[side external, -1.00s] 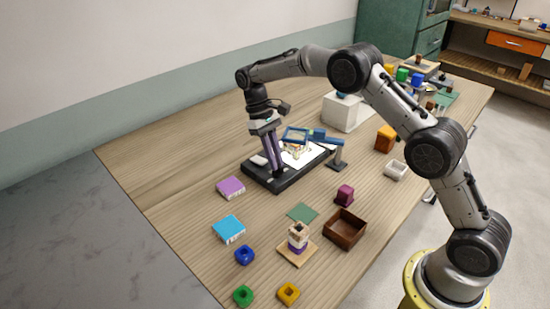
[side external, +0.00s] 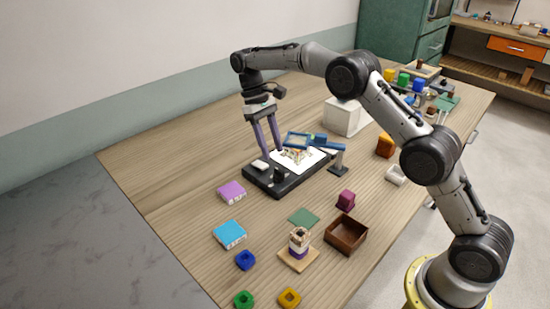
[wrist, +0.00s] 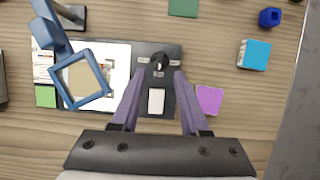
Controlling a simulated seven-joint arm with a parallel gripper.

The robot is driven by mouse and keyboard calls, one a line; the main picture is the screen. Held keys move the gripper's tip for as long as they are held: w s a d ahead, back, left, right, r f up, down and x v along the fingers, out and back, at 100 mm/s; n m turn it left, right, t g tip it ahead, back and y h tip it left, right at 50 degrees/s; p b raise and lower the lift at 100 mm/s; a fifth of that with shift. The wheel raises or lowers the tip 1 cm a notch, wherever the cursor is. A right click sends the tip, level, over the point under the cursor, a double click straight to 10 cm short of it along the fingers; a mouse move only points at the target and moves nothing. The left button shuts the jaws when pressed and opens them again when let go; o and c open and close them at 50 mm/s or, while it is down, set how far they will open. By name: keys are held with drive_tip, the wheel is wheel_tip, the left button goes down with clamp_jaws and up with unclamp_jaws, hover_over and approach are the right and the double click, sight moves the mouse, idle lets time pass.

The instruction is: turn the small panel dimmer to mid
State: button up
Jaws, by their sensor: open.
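The small panel is a black slab (side external: 291,186) with a lit white area bearing a picture. Its dimmer is a black knob (wrist: 159,61), also seen in the side view (side external: 279,174). Small labels sit left, right and below the knob, too small to read. A pale mark shows on the knob's lower side, toward the middle label in the wrist view. A white rocker (wrist: 156,101) lies beside the knob. My gripper (wrist: 157,78) is open and empty. Its purple fingers (side external: 271,154) are above the panel, apart from the knob.
A blue-framed magnifier (wrist: 82,82) on an arm hangs over the white area. A purple block (side external: 231,191) and a light blue block (side external: 229,234) lie beside the panel. A white box (side external: 342,116) stands behind. Bare table lies left of the panel.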

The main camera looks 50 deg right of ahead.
drive_tip(key=shift+v, duration=1.2)
wheel_tip(320, 180, up, 13)
drive_tip(key=t, duration=0.2)
hover_over(282, 171)
drive_tip(key=s+r+t, duration=0.3)
drive_tip(key=s+r, duration=0.5)
drive_tip(key=s, duration=0.2)
drive_tip(key=s+f+t, duration=0.1)
drive_tip(key=s+t, duration=0.2)
drive_tip(key=s, duration=1.1)
drive_tip(key=s+f+t, duration=0.2)
drive_tip(key=s+f, duration=0.4)
drive_tip(key=f, duration=0.5)
drive_tip(key=shift+s+f, duration=0.15)
drive_tip(key=shift+f, duration=0.1)
